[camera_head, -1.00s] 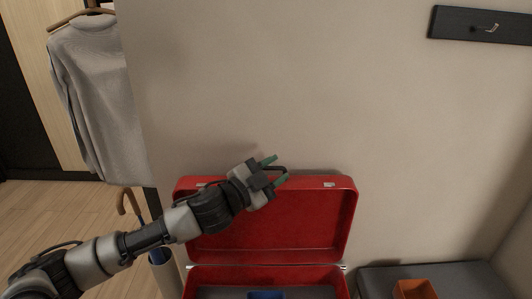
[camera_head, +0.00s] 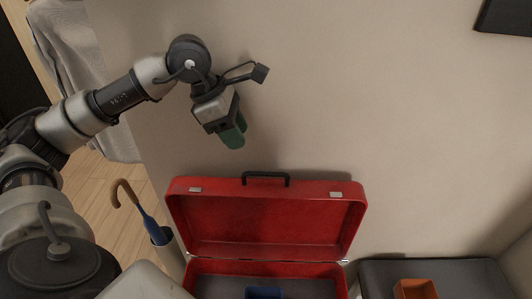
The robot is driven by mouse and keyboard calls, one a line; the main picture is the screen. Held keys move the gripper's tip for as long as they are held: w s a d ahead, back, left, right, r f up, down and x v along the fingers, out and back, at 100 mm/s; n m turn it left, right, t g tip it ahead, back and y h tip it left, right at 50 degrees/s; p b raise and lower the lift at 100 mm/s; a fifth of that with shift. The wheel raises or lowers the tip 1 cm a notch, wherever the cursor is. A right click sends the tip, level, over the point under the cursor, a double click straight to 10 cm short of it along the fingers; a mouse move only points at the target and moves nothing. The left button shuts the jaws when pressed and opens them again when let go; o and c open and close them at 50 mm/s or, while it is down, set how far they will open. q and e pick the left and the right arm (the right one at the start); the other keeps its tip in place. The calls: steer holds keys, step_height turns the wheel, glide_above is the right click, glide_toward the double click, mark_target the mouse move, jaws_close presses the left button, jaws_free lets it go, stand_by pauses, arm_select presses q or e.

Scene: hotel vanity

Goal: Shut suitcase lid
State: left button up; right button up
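The red suitcase stands open. Its raised lid (camera_head: 265,215) leans up near the wall, with a black handle (camera_head: 265,177) on its top edge and two metal latches. The suitcase base (camera_head: 215,268) lies below with a dark lining, cut off by the bottom of the view. My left gripper (camera_head: 234,136) is above the lid's upper left part, apart from it, with green fingers pointing down. The fingers overlap in this view, so their opening cannot be told. My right gripper is not in view.
A blue item (camera_head: 264,293) lies in the suitcase base. A dark bench (camera_head: 380,270) with an orange box (camera_head: 415,289) is at the right. An umbrella (camera_head: 150,220) stands in a holder at the left. Grey clothing (camera_head: 75,70) hangs at upper left.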

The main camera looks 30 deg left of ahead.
arm_select(q)
steer(key=x, duration=1)
steer(key=shift+s+a+f+p, duration=0.1)
steer(key=shift+a+f+p, duration=0.05)
steer(key=shift+f+p, duration=0.25)
jaws_close()
